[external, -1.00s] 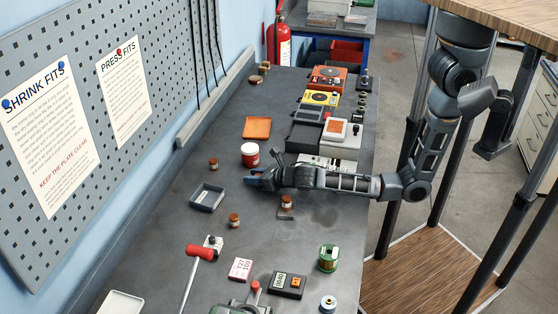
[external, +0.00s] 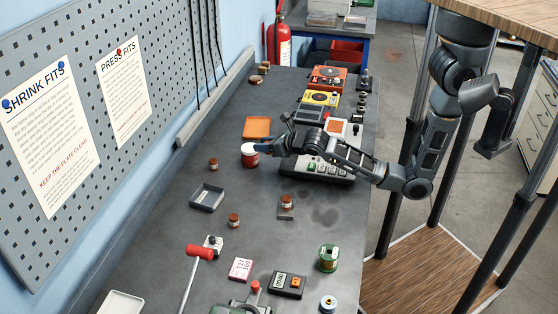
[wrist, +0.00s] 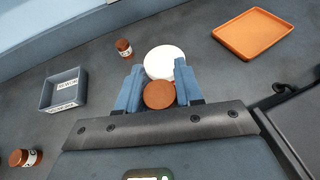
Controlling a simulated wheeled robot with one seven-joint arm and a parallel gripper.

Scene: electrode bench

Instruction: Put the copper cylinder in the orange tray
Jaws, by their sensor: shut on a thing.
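My gripper (wrist: 155,90) is shut on a copper cylinder (wrist: 158,96), whose round brown top shows between the blue fingers in the wrist view. In the external view my gripper (external: 266,147) hides the held cylinder. It is right beside a red jar with a white lid (external: 249,150). The orange tray (external: 257,128) lies flat just beyond the jar. In the wrist view the orange tray (wrist: 254,34) is at the upper right, apart from my gripper, and looks empty.
The jar's white lid (wrist: 165,62) is just ahead of the fingers. Similar brown labelled cylinders (external: 213,163) (external: 234,220) (external: 287,201) stand on the bench. A small grey tray (external: 207,198) is to the left. Instruments (external: 323,168) line the right side.

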